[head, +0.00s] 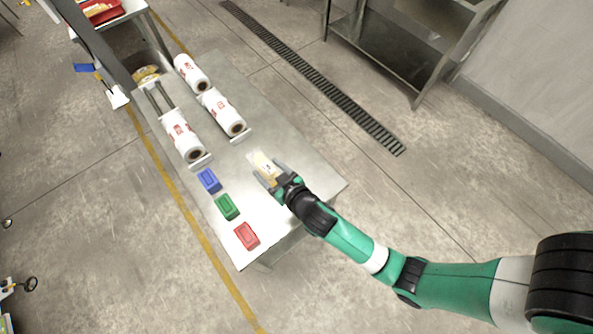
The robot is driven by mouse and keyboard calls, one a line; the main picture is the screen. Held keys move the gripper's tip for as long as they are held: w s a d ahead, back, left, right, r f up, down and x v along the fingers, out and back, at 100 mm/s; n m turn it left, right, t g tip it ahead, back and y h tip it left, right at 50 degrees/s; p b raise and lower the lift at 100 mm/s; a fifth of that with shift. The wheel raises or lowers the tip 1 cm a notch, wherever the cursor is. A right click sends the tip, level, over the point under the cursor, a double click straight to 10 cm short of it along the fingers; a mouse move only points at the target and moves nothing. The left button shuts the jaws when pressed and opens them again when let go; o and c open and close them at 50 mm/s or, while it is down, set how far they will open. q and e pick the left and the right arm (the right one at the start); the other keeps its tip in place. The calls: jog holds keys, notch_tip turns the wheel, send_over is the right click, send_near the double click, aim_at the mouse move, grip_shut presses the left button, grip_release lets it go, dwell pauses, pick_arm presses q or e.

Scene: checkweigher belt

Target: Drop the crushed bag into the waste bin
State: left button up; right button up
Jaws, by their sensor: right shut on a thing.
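The bag (262,162), a small pale cream and yellow packet, is at the tips of my right gripper (269,176). The right gripper is shut on it, over the right part of the steel table (310,178). I cannot tell whether the bag touches the table top. The fingers hide part of the bag. My left gripper is not in view.
Several white printed rolls (184,136) lie on the table's left half. A blue block (209,180), a green block (227,207) and a red block (247,236) line the near edge. A steel shelf unit (400,40) stands behind.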

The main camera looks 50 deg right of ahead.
jog(key=s+d+f, duration=0.4)
jog(key=d, duration=0.2)
jog(key=b, duration=0.2)
send_over(305, 177)
jog(key=f, duration=0.2)
jog(key=a+f, duration=0.1)
jog(key=f, duration=0.1)
jog(key=shift+w, duration=0.25)
jog(key=shift+s+d+f, duration=0.1)
jog(key=shift+d+f, duration=0.05)
jog(key=shift+d, duration=0.1)
jog(key=shift+s+d+f+b, duration=0.1)
jog(key=shift+d+f+b, duration=0.1)
jog(key=shift+f+b, duration=1.3)
jog(key=shift+f, duration=0.3)
jog(key=shift+f, duration=0.15)
jog(key=o, duration=1.4)
jog(key=shift+p, duration=0.3)
